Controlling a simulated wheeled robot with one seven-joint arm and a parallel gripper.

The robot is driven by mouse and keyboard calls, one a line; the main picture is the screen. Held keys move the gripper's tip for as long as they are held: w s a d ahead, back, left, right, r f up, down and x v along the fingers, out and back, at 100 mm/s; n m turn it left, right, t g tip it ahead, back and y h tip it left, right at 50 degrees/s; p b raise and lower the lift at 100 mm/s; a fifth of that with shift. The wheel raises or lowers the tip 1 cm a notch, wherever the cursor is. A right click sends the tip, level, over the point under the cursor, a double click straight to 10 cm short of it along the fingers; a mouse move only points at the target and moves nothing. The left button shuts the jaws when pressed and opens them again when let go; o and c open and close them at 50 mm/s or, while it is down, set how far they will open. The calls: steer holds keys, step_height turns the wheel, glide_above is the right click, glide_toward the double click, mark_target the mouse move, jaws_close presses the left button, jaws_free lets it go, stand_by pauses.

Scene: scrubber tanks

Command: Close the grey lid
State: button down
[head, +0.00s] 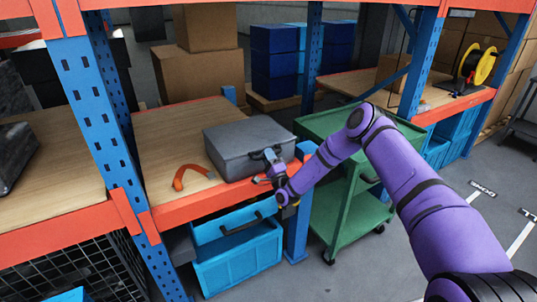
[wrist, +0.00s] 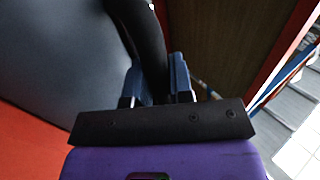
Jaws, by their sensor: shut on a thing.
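The grey lid (head: 240,134) is the top of a grey case (head: 236,166) on the wooden shelf. It lies flat or nearly flat; I cannot tell whether a small gap is left. My gripper (head: 274,168) is at the case's front right, by the shelf's orange edge. In the wrist view my gripper (wrist: 158,85) has its two blue-grey fingers shut on a black curved handle (wrist: 145,35). A large smooth grey surface of the case (wrist: 55,60) fills the left of that view. The fingers partly hide the handle.
An orange curved tool (head: 185,176) lies left of the case on the shelf (head: 160,140). A green cart (head: 345,185) stands close on the right. A blue bin (head: 238,258) is below the shelf edge. A blue upright (head: 95,110) stands left. Open floor lies at right.

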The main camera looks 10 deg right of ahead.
steer(key=shift+f, duration=0.2)
steer(key=c, duration=1)
jaws_free()
steer(key=v, duration=1)
steer(key=shift+s+d+f, duration=0.1)
steer(key=shift+s+f, duration=0.15)
